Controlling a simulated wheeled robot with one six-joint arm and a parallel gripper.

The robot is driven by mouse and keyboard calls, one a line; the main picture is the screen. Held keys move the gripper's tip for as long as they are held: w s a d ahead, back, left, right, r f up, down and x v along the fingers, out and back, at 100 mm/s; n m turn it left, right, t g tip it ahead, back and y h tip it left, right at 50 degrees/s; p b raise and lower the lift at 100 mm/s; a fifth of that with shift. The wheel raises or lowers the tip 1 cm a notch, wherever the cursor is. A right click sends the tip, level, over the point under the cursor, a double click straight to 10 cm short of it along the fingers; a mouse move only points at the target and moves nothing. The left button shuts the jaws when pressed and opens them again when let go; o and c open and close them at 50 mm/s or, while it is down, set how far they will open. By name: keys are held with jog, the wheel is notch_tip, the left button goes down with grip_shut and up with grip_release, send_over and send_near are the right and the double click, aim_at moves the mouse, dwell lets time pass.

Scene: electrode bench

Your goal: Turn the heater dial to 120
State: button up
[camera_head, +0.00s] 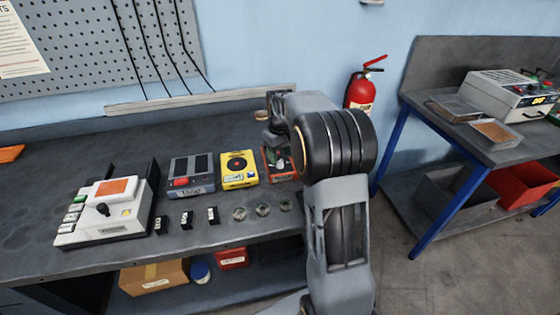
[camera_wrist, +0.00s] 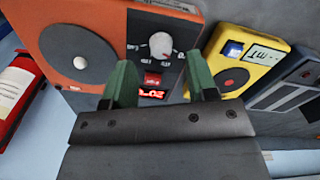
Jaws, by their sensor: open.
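The heater is an orange box with a dark front panel. It shows in the wrist view (camera_wrist: 62,22), and partly in the head view (camera_head: 281,176), where my arm hides some of it. Its pale round dial (camera_wrist: 160,45) sits on the panel among small white markings, too small to read. A red switch (camera_wrist: 152,79) and a lit red display (camera_wrist: 152,94) are beside the dial; the display's digits are partly covered. A dark round plate (camera_wrist: 80,70) is on the orange top. My gripper (camera_wrist: 160,72) is open, its green fingers apart and empty, near the dial and not closed on it.
A yellow device (camera_head: 239,168) and a grey device (camera_head: 190,172) stand left of the heater. A white device (camera_head: 107,210) is farther left. Small black blocks (camera_head: 187,217) and round pieces (camera_head: 262,209) line the front. A fire extinguisher (camera_head: 361,90) hangs behind my arm.

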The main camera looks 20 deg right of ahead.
aim_at(280, 162)
jog(key=shift+f, duration=1.7)
jog(key=c, duration=0.9)
